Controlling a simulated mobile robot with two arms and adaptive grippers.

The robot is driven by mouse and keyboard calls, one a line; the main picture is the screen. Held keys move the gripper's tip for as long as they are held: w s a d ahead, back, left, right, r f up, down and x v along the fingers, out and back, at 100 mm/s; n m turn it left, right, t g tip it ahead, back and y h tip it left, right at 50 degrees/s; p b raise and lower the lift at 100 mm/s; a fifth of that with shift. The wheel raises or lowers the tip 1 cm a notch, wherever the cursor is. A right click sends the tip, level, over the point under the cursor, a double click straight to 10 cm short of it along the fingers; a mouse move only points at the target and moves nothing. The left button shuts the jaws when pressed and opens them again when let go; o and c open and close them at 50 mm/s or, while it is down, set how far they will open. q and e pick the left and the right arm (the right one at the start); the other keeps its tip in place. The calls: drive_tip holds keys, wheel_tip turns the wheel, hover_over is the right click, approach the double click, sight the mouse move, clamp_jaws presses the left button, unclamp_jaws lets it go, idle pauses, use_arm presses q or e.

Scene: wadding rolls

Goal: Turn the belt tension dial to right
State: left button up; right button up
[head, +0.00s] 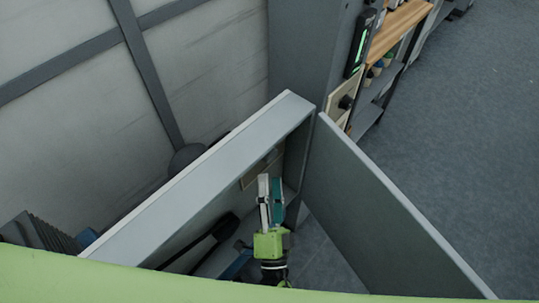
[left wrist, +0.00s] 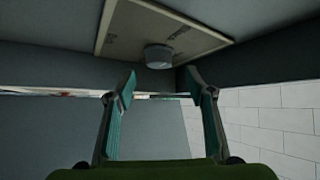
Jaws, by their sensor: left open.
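In the left wrist view a round grey dial (left wrist: 158,56) sits on a beige plate (left wrist: 122,27) with dark markings too small to read. The same beige plate seems to show in the head view (head: 249,178), inside an open grey cabinet (head: 205,178), with its dial hidden. My left gripper (head: 270,180) reaches into the cabinet. In the left wrist view its teal fingers (left wrist: 163,88) are spread with nothing between them. The dial lies beyond and above the fingertips, apart from them. Which way the dial points cannot be told. My right gripper is not in view.
The cabinet door (head: 385,205) stands open to the right of my left gripper. Outside, a black knob (head: 346,102) sits on another beige panel by a grey post (head: 312,50). A wooden-topped shelf (head: 400,25) stands behind. Grey floor (head: 470,120) is clear at the right.

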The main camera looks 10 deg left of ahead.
sight(269, 162)
use_arm(q)
drive_tip(key=p+x, duration=0.1)
drive_tip(key=x, duration=0.4)
drive_tip(key=shift+w+r+p, duration=0.15)
drive_tip(key=shift+w+p, duration=0.1)
drive_tip(key=shift+p, duration=0.05)
drive_tip(key=shift+w, duration=0.25)
drive_tip(key=shift+w+a, duration=0.1)
drive_tip(key=shift+w, duration=0.05)
drive_tip(key=shift+c, duration=0.3)
drive_tip(key=c, duration=1)
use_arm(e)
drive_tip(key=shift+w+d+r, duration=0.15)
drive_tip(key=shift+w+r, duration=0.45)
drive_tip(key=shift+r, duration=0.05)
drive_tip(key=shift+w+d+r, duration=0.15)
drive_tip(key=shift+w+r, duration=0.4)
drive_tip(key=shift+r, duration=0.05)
